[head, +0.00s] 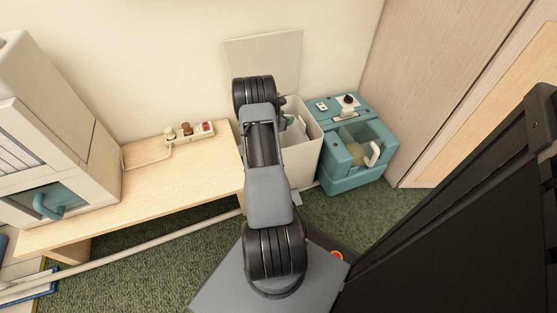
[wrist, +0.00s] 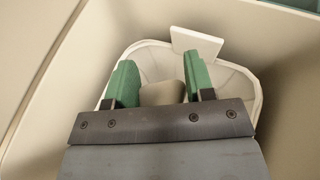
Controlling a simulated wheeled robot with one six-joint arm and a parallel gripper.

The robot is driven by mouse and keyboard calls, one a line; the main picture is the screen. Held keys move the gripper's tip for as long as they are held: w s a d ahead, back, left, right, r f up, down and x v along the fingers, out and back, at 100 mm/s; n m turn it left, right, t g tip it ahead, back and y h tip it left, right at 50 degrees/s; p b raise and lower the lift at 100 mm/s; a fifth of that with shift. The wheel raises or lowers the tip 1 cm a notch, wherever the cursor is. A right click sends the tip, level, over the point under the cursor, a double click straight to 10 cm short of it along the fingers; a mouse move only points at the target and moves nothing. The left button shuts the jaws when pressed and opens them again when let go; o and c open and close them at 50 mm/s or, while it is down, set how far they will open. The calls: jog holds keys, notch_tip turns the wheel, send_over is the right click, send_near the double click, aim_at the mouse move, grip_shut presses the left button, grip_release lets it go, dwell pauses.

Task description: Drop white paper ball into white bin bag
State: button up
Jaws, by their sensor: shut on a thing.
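My gripper (wrist: 161,80) points down inside the white bin (head: 307,150), its two green fingers either side of a pale rounded thing, the white paper ball (wrist: 162,93). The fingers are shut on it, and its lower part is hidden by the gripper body. Beyond the fingers the white bin bag (wrist: 230,80) lies open, with its pale rim around them. In the head view my arm covers the left part of the bin, and only a bit of green finger (head: 289,121) shows; the ball cannot be made out there.
The raised bin lid (head: 264,50) leans on the wall. A small white flat piece (wrist: 197,43) is at the bag's rim. A teal machine (head: 350,170) stands right of the bin. A wooden bench (head: 190,165) with a power strip (head: 190,132) is at left.

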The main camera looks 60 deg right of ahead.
jog(key=o, duration=1)
jog(key=shift+a, duration=0.1)
jog(key=p+v, duration=0.4)
jog(key=v, duration=0.9)
jog(key=shift+a+r+p, duration=0.2)
jog(key=shift+a+p, duration=0.05)
jog(key=shift+p, duration=0.15)
